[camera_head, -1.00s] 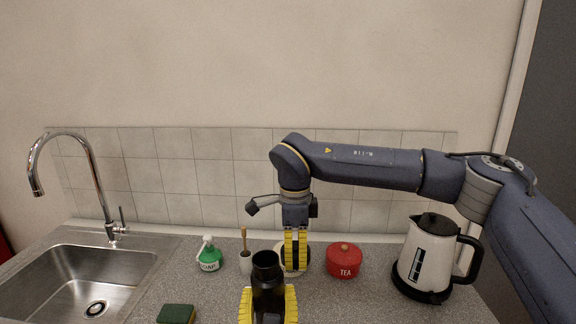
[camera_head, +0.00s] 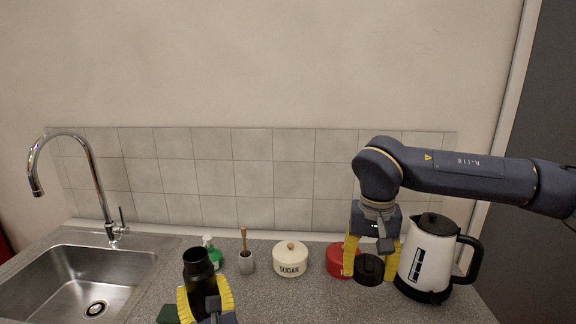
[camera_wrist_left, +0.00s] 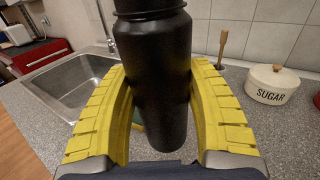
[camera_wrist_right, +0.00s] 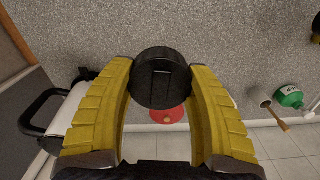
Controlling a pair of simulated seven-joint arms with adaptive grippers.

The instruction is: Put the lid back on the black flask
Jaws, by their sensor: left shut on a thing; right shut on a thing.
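The black flask (camera_head: 199,272) is upright and open at the top, toward the front of the counter in the head view. My left gripper (camera_head: 206,300) is shut around its body; the left wrist view shows the flask (camera_wrist_left: 155,80) between the yellow fingers (camera_wrist_left: 160,105). My right gripper (camera_head: 371,270) is shut on the round black lid (camera_head: 369,269) in front of the red canister, well to the right of the flask. The right wrist view shows the lid (camera_wrist_right: 161,78) between its fingertips (camera_wrist_right: 161,85).
A red tea canister (camera_head: 338,262) is partly hidden behind the right gripper. The white kettle (camera_head: 428,256) stands close to its right. A sugar pot (camera_head: 291,259), brush holder (camera_head: 246,262) and green soap bottle (camera_head: 213,254) stand at the back. The sink (camera_head: 75,275) is at left.

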